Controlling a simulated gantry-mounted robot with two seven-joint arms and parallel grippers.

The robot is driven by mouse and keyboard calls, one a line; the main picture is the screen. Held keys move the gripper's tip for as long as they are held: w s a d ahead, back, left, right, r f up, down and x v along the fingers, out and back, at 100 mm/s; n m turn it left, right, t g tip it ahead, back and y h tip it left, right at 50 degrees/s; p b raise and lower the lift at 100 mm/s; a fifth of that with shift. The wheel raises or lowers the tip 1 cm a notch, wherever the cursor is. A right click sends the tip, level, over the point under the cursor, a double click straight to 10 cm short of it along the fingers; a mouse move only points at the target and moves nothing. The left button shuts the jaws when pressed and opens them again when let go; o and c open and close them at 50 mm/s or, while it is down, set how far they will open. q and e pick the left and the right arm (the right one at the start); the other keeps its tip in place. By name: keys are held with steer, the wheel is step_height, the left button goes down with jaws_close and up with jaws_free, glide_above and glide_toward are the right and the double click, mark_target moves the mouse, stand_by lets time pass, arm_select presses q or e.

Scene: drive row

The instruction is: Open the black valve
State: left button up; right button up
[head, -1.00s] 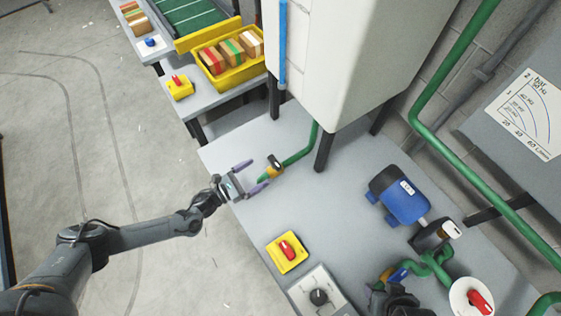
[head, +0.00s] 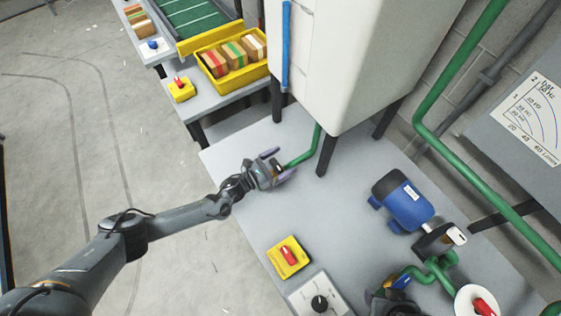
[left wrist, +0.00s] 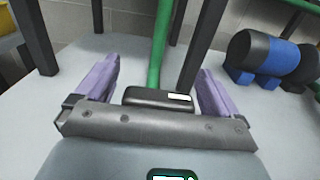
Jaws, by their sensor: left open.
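The black valve's handle (left wrist: 158,98), dark with a white mark, lies between the two fingers of my left gripper (left wrist: 160,72) in the left wrist view. A green pipe (left wrist: 161,45) runs away from it. In the head view, my left gripper (head: 279,165) is at the near end of the green pipe (head: 303,158) on the grey bench and hides most of the valve. Its purple fingers are open, one on each side of the handle, with a gap on both sides.
A blue motor (head: 405,205) is to the right. A yellow box with a red switch (head: 289,257) and a panel with a black knob (head: 319,302) sit nearer. The bench middle is clear.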

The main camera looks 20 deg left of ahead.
arm_select(q)
steer(key=c, duration=1)
steer(key=shift+o, duration=0.2)
steer(key=shift+y, duration=0.3)
steer(key=shift+n+t+y+p, duration=0.6)
steer(key=shift+n, duration=0.2)
steer(key=n+t+y+p, duration=0.1)
steer(key=n+y, duration=0.1)
steer(key=y, duration=0.1)
steer(key=shift+a+y, duration=0.15)
steer(key=shift+y, duration=0.15)
steer(key=n+y, duration=0.1)
steer(key=n+t+y, duration=0.1)
steer(key=y, duration=0.1)
steer(key=shift+w+a+n, duration=0.1)
steer(key=shift+a+n, duration=0.1)
steer(key=shift+n, duration=0.1)
steer(key=shift+a+n+y, duration=0.2)
steer(key=shift+n+y, duration=0.8)
steer(key=shift+y, duration=0.9)
steer(key=shift+a, duration=0.1)
